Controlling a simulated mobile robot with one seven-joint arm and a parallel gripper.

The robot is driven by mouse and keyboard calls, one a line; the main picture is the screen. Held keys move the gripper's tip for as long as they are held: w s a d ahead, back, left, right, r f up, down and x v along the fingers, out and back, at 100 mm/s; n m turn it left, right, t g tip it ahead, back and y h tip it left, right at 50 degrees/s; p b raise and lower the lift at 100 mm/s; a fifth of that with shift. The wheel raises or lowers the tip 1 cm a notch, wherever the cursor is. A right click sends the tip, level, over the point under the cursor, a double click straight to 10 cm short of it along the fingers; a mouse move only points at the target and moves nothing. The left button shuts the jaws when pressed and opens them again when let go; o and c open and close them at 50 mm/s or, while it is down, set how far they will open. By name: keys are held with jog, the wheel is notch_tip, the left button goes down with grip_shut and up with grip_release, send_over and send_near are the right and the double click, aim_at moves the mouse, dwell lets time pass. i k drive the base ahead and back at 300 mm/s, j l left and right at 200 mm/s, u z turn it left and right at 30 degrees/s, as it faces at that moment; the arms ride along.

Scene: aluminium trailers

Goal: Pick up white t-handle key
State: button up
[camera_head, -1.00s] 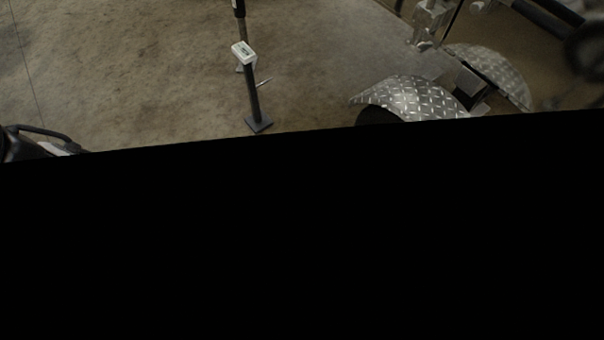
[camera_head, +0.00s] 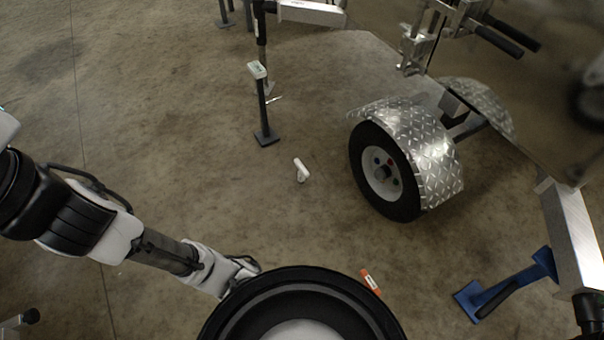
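A small white T-shaped piece (camera_head: 301,170), which looks like the white t-handle key, lies on the brown concrete floor, left of the trailer wheel. My arm reaches in from the left edge. My gripper (camera_head: 246,268) is low in the picture, below and left of the key and clearly apart from it. A round black part at the bottom edge overlaps the gripper area. The fingers are too small and dark to tell whether they are open. I see nothing held in them.
A trailer wheel (camera_head: 382,172) under a diamond-plate fender (camera_head: 432,150) stands right of the key. A dark post (camera_head: 263,108) on a foot stands above it. An orange-red item (camera_head: 370,281) and a blue stand (camera_head: 508,285) are lower right. Floor around the key is clear.

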aim_at(303, 172)
jog(key=i+l+z, duration=0.25)
jog(key=i+z, duration=0.25)
jog(key=k+j+u, duration=0.25)
jog(key=k+u, duration=0.25)
jog(key=z, duration=0.6)
jog(key=i+j+z, duration=0.4)
jog(key=j, duration=0.2)
jog(key=j+z, duration=0.2)
jog(key=j, duration=0.15)
jog(key=i+j, duration=0.1)
jog(key=j, duration=0.25)
jog(key=i+j+z, duration=0.1)
jog(key=j, duration=0.25)
jog(key=i+j, duration=0.1)
jog(key=j, duration=0.25)
